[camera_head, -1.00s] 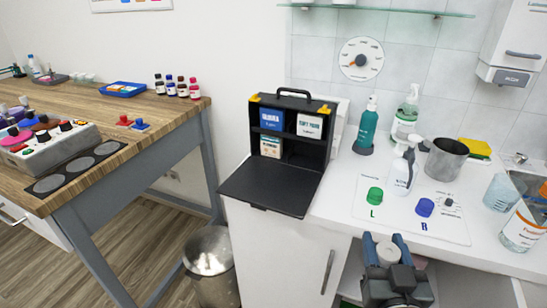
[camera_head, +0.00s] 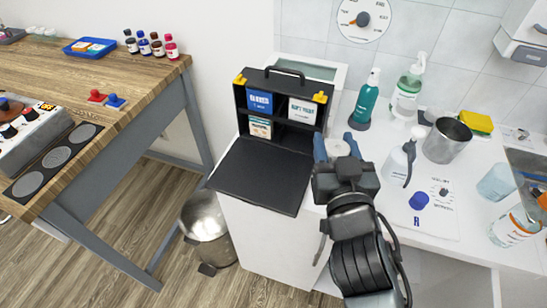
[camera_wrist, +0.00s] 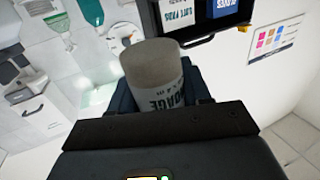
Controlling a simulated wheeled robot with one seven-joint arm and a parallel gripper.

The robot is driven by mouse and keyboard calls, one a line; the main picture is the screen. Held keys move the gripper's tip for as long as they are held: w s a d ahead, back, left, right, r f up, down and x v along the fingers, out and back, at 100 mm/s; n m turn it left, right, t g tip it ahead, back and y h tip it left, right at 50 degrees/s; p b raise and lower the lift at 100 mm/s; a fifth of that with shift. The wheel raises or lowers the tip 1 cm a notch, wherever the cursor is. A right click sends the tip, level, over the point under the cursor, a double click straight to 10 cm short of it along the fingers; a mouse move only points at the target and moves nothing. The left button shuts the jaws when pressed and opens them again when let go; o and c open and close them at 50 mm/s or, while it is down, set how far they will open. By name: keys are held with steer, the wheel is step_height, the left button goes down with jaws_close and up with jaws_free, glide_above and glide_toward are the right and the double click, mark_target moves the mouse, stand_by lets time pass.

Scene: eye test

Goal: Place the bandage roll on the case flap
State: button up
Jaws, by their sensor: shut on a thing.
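The black case (camera_head: 283,150) stands open on the white counter, with its flap (camera_head: 260,180) folded down flat in front and bare. My gripper (camera_head: 337,149) is just right of the case and flap in the head view, its blue fingers pointing toward the wall. It is shut on the bandage roll (camera_head: 338,147), a pale cylinder mostly hidden there by the fingers. In the wrist view the roll (camera_wrist: 153,80) shows clearly between the fingers, with dark "BANDAGE" lettering on its side. The case (camera_wrist: 155,18) is just beyond it. The roll is apart from the flap.
Right of my gripper stand a spray bottle (camera_head: 398,163), a metal cup (camera_head: 446,140) and a blue cap (camera_head: 418,201). A teal bottle (camera_head: 365,101) stands behind. A metal bin (camera_head: 206,225) is on the floor below the flap. Small boxes (camera_head: 260,102) sit inside the case.

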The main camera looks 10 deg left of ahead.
steer(key=a+f, duration=0.2)
steer(key=a, duration=0.1)
steer(key=w+a+f+b, duration=0.1)
steer(key=a+f, duration=0.1)
steer(key=a, duration=0.1)
steer(key=w+a+f+b, duration=0.1)
steer(key=a+f, duration=0.1)
steer(key=a, duration=0.1)
steer(key=shift+w+a, duration=0.2)
steer(key=shift+a, duration=0.05)
steer(key=shift+f+b, duration=0.4)
steer(key=shift+f, duration=1.6)
steer(key=shift+f, duration=0.15)
steer(key=o, duration=1)
